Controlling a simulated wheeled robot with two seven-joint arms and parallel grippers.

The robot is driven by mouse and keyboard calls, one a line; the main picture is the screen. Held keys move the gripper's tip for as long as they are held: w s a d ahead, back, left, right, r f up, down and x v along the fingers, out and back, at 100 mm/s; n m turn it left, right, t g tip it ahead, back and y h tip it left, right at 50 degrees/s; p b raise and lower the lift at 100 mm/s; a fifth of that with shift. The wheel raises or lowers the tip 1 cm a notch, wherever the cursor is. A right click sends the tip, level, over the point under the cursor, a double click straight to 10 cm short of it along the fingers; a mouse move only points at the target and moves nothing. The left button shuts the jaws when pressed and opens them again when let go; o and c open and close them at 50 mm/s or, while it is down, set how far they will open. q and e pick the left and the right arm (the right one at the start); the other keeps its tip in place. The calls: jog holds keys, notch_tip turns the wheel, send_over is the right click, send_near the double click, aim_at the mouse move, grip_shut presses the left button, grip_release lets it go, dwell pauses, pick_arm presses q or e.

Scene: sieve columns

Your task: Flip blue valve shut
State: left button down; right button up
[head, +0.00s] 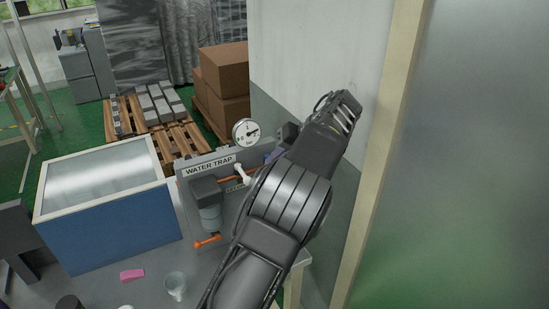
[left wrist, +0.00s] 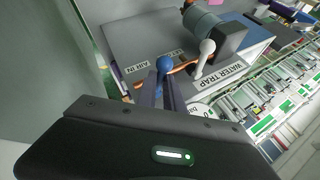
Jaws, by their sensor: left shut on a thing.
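The blue valve (left wrist: 164,64) shows its rounded blue end in the left wrist view, by the AIR IN label on the grey panel (left wrist: 135,45). My left gripper (left wrist: 164,80) is shut on the blue valve, with a finger on each side of it. In the head view my left arm covers most of the valve and the right part of the panel. A white valve handle (head: 242,174) stands beside it on the orange pipe, and also shows in the left wrist view (left wrist: 207,47). My right gripper is not in view.
A pressure gauge (head: 246,132) stands at the panel's top. The water trap bowl (head: 210,216) hangs at its left, with an orange handle (head: 207,241) below. A blue-sided box (head: 110,225), a pink block (head: 132,275) and a clear cup (head: 175,286) are on the table. A wall is close at right.

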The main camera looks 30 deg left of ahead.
pick_arm(q)
jog(key=c, duration=1.5)
grip_release()
